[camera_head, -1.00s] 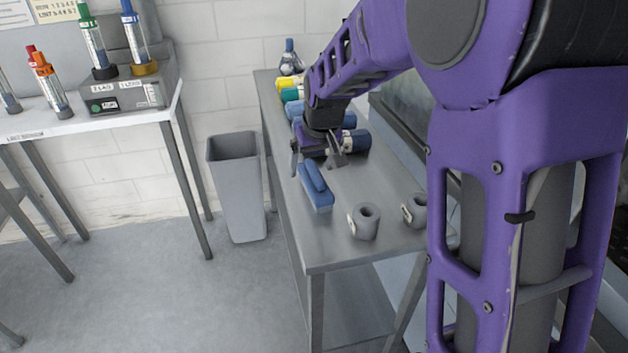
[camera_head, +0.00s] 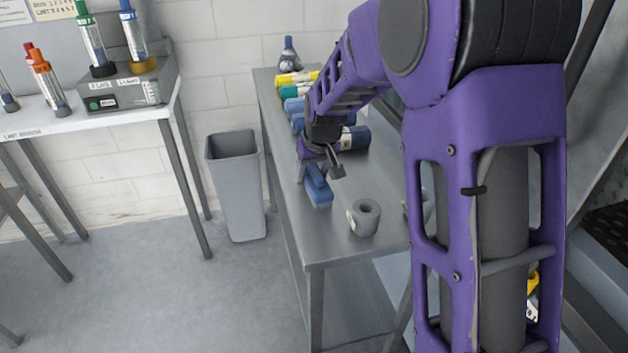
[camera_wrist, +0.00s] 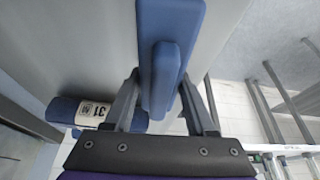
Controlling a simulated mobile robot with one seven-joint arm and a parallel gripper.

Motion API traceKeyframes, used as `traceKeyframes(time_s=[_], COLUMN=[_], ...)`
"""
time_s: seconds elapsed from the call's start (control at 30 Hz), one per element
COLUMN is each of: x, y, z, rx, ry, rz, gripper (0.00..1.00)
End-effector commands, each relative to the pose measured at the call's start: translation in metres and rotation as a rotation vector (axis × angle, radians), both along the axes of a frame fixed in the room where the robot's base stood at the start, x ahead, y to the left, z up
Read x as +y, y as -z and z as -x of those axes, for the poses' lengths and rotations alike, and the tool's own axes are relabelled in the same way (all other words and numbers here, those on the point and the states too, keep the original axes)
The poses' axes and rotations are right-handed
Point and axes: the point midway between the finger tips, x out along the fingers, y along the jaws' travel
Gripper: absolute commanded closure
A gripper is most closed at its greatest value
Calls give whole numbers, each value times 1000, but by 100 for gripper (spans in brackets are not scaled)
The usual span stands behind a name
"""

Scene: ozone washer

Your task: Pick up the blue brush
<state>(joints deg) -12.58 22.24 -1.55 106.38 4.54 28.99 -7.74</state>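The blue brush (camera_head: 318,186) lies on the metal table (camera_head: 345,258) near its left edge, with a raised handle along its top. My gripper (camera_head: 322,168) is low over the far end of the brush. In the wrist view the brush (camera_wrist: 180,15) points away from me, and its handle (camera_wrist: 162,75) runs between the two fingers of my gripper (camera_wrist: 165,90). The fingers are apart, one on each side of the handle, with a visible gap at the right finger. Contact at the left finger is unclear.
A grey hollow cylinder (camera_head: 364,217) stands in front of the brush to the right. Blue, teal and yellow bottles (camera_head: 290,92) lie behind my gripper; a labelled blue one (camera_wrist: 85,112) is near the left finger. A grey bin (camera_head: 237,185) stands left of the table.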

Motion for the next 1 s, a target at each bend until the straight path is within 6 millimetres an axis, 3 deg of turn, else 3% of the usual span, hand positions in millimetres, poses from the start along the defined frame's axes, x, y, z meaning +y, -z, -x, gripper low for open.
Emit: traceKeyframes(time_s=[0.03, 0.23, 0.27, 0.57, 1.0], x=[0, 0, 0, 0, 0], y=[0, 0, 0, -5, -84], z=[0, 0, 0, 0, 0], rx=[0, 0, 0, -1, -3], ry=[0, 0, 0, 0, 0], rz=[0, 0, 0, 0, -1], gripper=[63, 99, 100, 100, 100])
